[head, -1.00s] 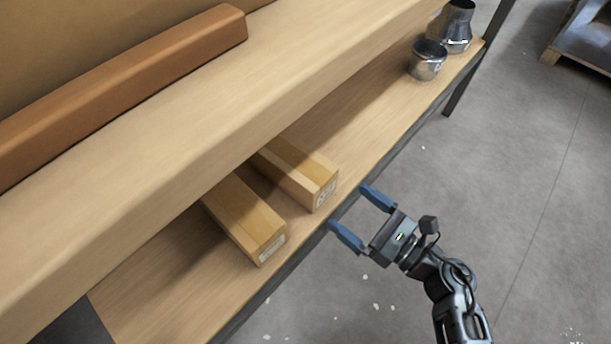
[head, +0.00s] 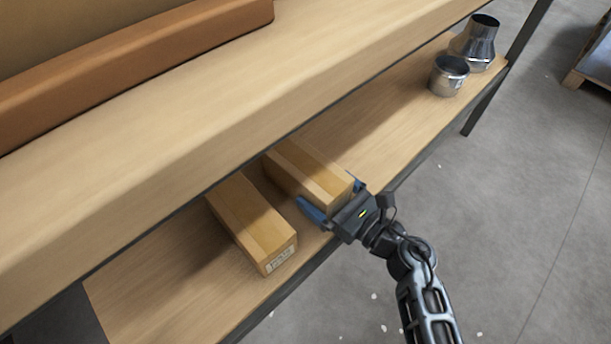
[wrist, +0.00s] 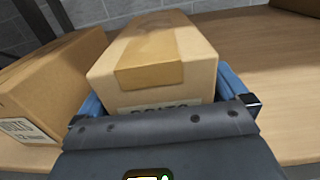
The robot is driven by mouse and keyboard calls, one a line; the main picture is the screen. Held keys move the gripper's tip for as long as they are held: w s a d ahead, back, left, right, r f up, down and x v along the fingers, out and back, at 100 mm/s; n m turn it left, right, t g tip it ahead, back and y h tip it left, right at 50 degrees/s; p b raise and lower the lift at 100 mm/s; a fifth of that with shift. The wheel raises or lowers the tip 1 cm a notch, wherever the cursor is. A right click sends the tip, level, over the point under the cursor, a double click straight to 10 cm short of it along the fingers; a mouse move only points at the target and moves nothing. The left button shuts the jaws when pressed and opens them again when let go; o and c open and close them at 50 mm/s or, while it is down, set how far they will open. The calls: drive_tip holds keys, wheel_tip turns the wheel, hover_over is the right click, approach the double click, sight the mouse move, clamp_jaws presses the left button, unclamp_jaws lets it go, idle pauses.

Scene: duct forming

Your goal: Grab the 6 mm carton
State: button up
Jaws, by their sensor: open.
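Two long cartons lie side by side on the lower shelf. My gripper (head: 334,203) is open, with its blue fingers on either side of the near end of the right carton (head: 303,170). In the wrist view this carton (wrist: 152,55) sits between the fingers, close to the palm. Its end label is mostly hidden by my gripper, and its size cannot be read. The left carton (head: 250,222) stands just left of the left finger. It also shows in the wrist view (wrist: 55,85), with a white end label partly legible, its size not certain.
The upper shelf board (head: 210,130) overhangs the far ends of the cartons and carries a long brown box (head: 130,62). Metal duct fittings (head: 449,76) stand at the right end of the lower shelf (head: 385,135). The shelf between them and the cartons is clear.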

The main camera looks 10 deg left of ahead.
drive_tip(key=shift+w+a, duration=0.4)
drive_tip(key=shift+a, duration=0.15)
drive_tip(key=c, duration=0.9)
drive_tip(key=shift+c, duration=0.3)
drive_tip(key=shift+r, duration=0.2)
